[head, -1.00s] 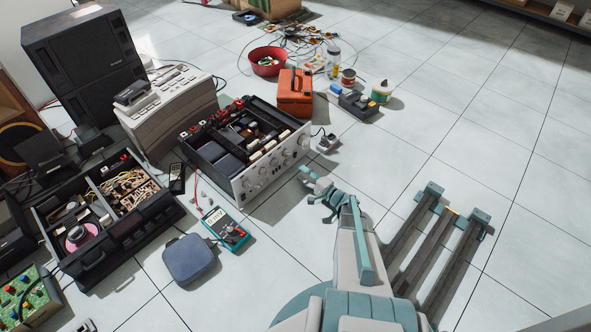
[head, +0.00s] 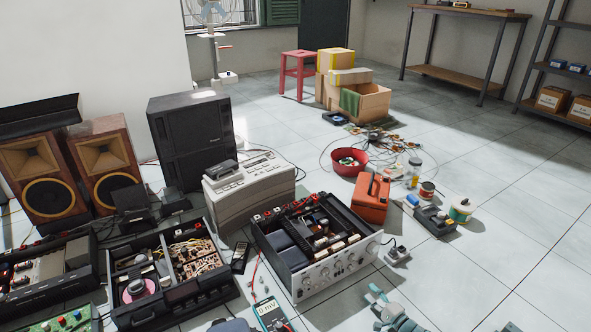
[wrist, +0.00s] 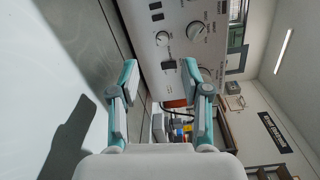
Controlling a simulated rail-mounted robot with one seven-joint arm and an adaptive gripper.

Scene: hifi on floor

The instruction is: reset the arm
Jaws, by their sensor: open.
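My gripper (head: 385,306) shows at the bottom edge of the head view, low over the floor in front of an opened silver amplifier (head: 325,250). Most of my arm is below the frame. In the wrist view my gripper (wrist: 160,80) has its two teal fingers spread apart with nothing between them. The amplifier's silver front panel (wrist: 180,35), with knobs and switches, is ahead of the fingers; I cannot tell the exact gap.
A multimeter (head: 272,314) lies left of my gripper. Speakers (head: 103,165) and opened devices crowd the left. Floor (head: 500,240) on the right is clear.

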